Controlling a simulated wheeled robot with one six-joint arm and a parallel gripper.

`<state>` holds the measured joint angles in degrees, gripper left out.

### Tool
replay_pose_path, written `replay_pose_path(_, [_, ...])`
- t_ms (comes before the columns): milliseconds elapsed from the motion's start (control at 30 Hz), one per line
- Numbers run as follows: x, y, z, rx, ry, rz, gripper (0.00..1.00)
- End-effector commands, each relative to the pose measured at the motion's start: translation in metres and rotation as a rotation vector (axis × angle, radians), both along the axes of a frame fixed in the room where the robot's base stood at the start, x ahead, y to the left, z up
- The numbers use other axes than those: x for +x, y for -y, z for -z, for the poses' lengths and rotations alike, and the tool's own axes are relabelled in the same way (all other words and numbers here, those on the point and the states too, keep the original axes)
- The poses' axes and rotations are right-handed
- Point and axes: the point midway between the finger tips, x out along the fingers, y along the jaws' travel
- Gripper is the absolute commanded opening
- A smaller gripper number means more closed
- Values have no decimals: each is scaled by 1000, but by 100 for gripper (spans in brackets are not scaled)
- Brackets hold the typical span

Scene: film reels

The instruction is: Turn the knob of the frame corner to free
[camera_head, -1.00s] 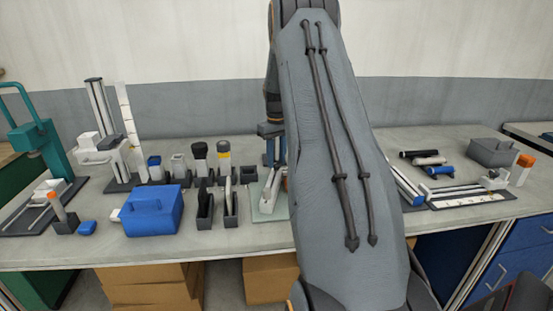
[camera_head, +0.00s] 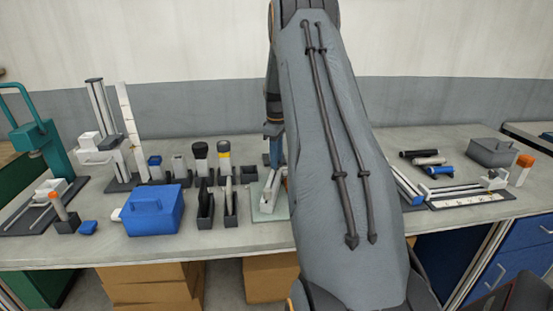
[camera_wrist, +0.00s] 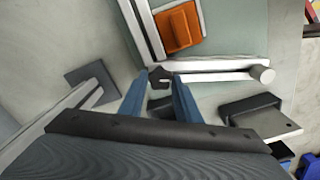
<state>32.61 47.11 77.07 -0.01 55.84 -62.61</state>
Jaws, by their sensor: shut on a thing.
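The frame corner is a pale green plate (camera_wrist: 226,30) with light rails (camera_wrist: 215,66) meeting at a corner, and an orange block (camera_wrist: 180,28) inside it. A small dark knob (camera_wrist: 159,74) sits at the rails' corner. My gripper (camera_wrist: 160,82) has its two blue fingers at either side of the knob and is shut on it. In the head view the frame corner (camera_head: 265,211) is partly hidden behind my arm. My gripper (camera_head: 274,158) points down behind it there, and its contact with the knob is too small to make out.
A blue box (camera_head: 153,213) and dark upright holders (camera_head: 205,207) stand left of the frame corner. In the wrist view a dark block (camera_wrist: 258,117) lies right of the fingers and a dark-based piece (camera_wrist: 93,82) left. Dark and blue rolls (camera_head: 438,171) lie at the right.

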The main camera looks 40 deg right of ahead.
Motion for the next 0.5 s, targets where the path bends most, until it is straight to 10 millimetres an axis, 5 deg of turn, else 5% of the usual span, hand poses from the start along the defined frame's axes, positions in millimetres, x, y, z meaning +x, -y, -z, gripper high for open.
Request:
replay_pose_path(433, [1,1,-1,-2,3,-9,8])
replay_pose_path(467, [1,1,-1,-2,3,-9,33])
replay_pose_path(500, [1,1,-1,-2,2,-9,40])
